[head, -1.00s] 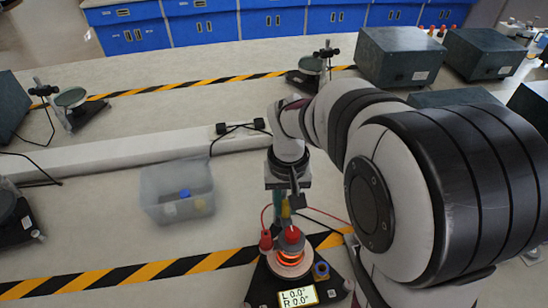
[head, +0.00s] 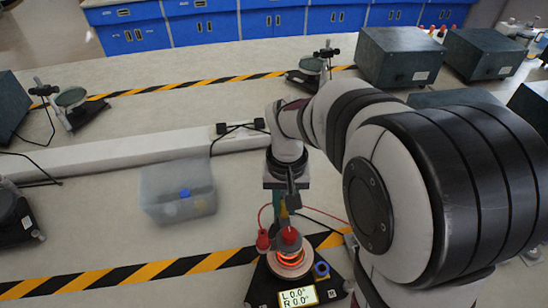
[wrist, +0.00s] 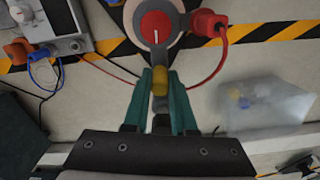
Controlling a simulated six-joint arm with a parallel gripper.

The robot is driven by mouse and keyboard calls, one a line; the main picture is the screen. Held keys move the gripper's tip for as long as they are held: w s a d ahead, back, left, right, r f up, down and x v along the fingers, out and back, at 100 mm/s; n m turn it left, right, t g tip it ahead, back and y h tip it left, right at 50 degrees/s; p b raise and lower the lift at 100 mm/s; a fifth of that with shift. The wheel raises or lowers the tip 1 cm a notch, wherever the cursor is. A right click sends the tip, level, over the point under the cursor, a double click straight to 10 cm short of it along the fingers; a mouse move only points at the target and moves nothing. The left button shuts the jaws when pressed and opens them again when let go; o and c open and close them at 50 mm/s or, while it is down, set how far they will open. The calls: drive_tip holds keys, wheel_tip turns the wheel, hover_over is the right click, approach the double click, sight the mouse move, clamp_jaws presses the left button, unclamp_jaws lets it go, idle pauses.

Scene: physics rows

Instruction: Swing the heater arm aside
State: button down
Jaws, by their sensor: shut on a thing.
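The heater arm shows its red top (head: 290,237) over a glowing orange coil (head: 290,257), with a red plug (head: 263,240) on its left. In the wrist view its round head with a red centre (wrist: 155,27) lies just ahead of my fingers, and the red plug (wrist: 206,23) is to the right. A yellow handle (wrist: 160,82) sticks out from the head toward me. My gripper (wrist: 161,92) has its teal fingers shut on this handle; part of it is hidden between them. In the head view my gripper (head: 285,205) is behind the heater, partly hidden by my wrist.
A black base with a lit display (head: 298,297) reading L 0.0°, R 0.0° stands below the coil. A translucent bin (head: 165,207) with small items is at left. Red cables trail beside the heater. Striped tape (head: 130,278) crosses the table.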

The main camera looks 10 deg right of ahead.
drive_tip(key=w+a+m, duration=0.4)
drive_tip(key=a+m, duration=0.1)
drive_tip(key=m, duration=0.9)
idle(1.3)
drive_tip(key=shift+w+a+m, duration=0.1)
drive_tip(key=shift+w+m, duration=0.1)
drive_tip(key=shift+m, duration=0.1)
idle(0.3)
drive_tip(key=c, duration=0.7)
unclamp_jaws()
wheel_tip(320, 180, up, 16)
drive_tip(key=shift+f, duration=0.1)
drive_tip(key=shift+s, duration=0.1)
